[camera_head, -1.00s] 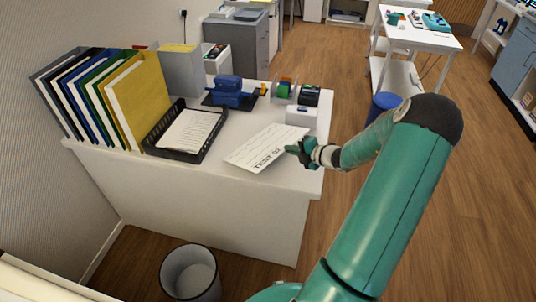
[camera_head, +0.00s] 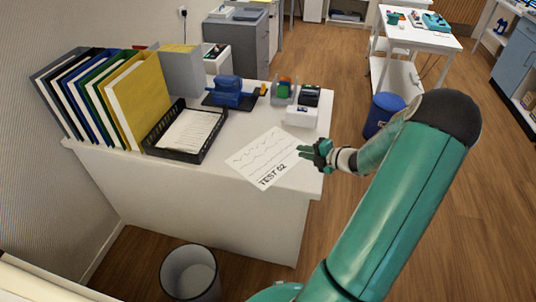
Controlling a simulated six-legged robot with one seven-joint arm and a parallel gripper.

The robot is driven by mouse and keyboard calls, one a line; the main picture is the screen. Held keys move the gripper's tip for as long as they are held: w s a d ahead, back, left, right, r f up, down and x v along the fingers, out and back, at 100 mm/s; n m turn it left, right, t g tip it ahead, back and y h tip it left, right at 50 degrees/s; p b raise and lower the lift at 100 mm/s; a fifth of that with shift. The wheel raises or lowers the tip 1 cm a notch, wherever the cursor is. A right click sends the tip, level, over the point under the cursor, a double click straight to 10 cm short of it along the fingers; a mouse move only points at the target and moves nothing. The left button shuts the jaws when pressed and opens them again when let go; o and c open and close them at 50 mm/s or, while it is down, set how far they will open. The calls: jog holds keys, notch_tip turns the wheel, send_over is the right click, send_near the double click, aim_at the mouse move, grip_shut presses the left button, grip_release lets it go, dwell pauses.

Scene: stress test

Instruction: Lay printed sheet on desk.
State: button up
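The white printed sheet (camera_head: 262,155) lies on the white desk (camera_head: 215,170). Its print faces up, with wavy lines and the text "TEST 02". Its near corner reaches the desk's front edge; I cannot tell whether it pokes past. My gripper (camera_head: 303,151) is at the sheet's right corner, above the right part of the desk.
A black tray (camera_head: 209,147) with paper stands left of the sheet, beside several upright binders (camera_head: 137,98). A blue device (camera_head: 228,92), a white box (camera_head: 300,116) and a pen holder (camera_head: 283,92) stand behind. A waste bin (camera_head: 188,271) is on the floor in front.

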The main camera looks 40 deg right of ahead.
jog(key=shift+v, duration=1.15)
jog(key=shift+r, duration=0.1)
notch_tip(320, 180, up, 7)
jog(key=s, duration=0.2)
jog(key=shift+s+d, duration=0.3)
jog(key=shift+s, duration=0.05)
